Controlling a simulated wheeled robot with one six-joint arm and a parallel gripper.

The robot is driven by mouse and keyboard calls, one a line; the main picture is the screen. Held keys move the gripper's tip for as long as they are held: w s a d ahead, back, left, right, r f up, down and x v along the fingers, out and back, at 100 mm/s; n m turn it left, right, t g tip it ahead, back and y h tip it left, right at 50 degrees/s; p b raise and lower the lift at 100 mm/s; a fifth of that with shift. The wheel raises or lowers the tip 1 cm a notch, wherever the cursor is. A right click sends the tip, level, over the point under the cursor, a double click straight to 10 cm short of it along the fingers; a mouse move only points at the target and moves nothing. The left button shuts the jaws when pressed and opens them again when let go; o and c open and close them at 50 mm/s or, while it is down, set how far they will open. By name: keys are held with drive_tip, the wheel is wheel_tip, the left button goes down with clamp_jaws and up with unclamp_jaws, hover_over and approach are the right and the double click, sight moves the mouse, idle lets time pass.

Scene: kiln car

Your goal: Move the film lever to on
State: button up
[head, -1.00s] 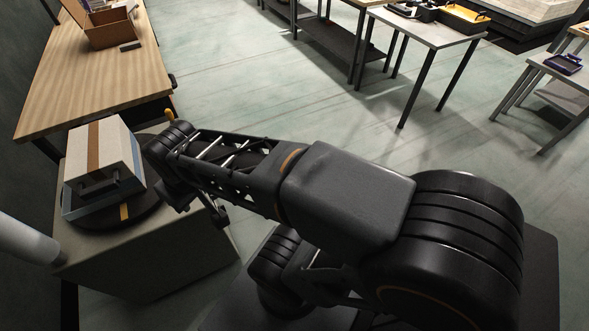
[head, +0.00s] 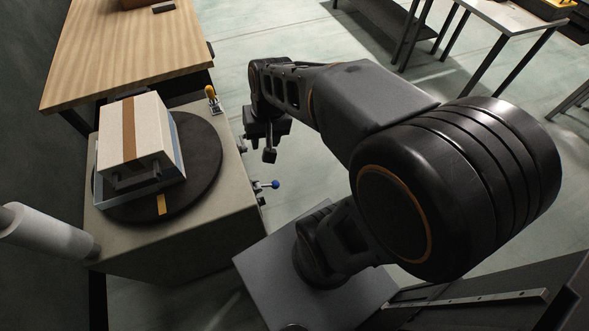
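A grey machine (head: 185,240) with a round dark turntable (head: 200,175) stands at the left in the head view. A lever with a blue ball knob (head: 275,184) sticks out from its right side. No label is readable, so I cannot tell which one is the film lever. My gripper (head: 269,155) hangs beside the machine's right side, above the blue knob in the picture and apart from it. Its fingers are small and dark, and I cannot tell how wide they stand.
A white box with a brown stripe (head: 118,130) sits on the turntable. A white roll (head: 45,232) juts in at the left. A wooden table (head: 135,50) stands behind the machine. A grey table (head: 505,17) is at the back right. Open floor lies between.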

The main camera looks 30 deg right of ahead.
drive_tip(key=w+d+f+m+g+y+b, duration=0.1)
drive_tip(key=w+d+f+m+y+b, duration=0.15)
drive_tip(key=f, duration=0.45)
drive_tip(key=w+d+f+m+y+b, duration=0.1)
drive_tip(key=d+f+m+b, duration=0.2)
drive_tip(key=f, duration=0.4)
drive_tip(key=w+d+f+m+g+y+b, duration=0.1)
drive_tip(key=w+d+f+m+y+b, duration=0.1)
drive_tip(key=f+m+b, duration=0.3)
drive_tip(key=m+t+y+b, duration=0.3)
drive_tip(key=m, duration=0.3)
approach(269, 185)
drive_tip(key=d+f, duration=0.3)
drive_tip(key=f, duration=0.1)
drive_tip(key=b+x, duration=0.4)
drive_tip(key=x, duration=0.4)
drive_tip(key=shift+s, duration=0.15)
drive_tip(key=shift+r, duration=0.15)
drive_tip(key=shift+c, duration=0.2)
